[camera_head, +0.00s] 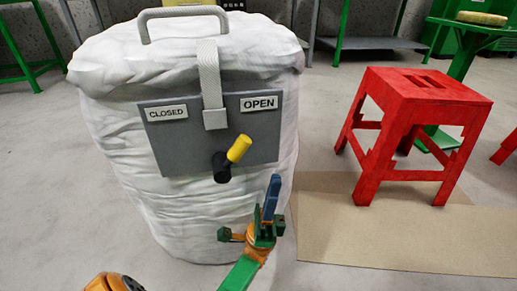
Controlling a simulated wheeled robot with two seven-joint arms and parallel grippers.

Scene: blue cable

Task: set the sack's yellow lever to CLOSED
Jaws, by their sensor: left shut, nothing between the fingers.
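The white sack (190,215) stands upright at centre left. Its grey panel (175,150) carries a CLOSED label (167,113) on the left and an OPEN label (259,103) on the right. The yellow lever (239,149) sits on a black pivot (222,168) low on the panel and tilts up and right, toward the OPEN side. My left gripper (273,182) is below and right of the lever, in front of the sack's lower right side. Its blue fingers point up, shut and empty, and appear apart from the lever. My right gripper is out of view.
A grey strap (210,85) hangs down the panel's middle, and a grey handle (183,12) arches over the sack's top. A red stool (415,125) stands to the right by a tan mat (400,240). Green-legged tables are behind. Floor left of the sack is clear.

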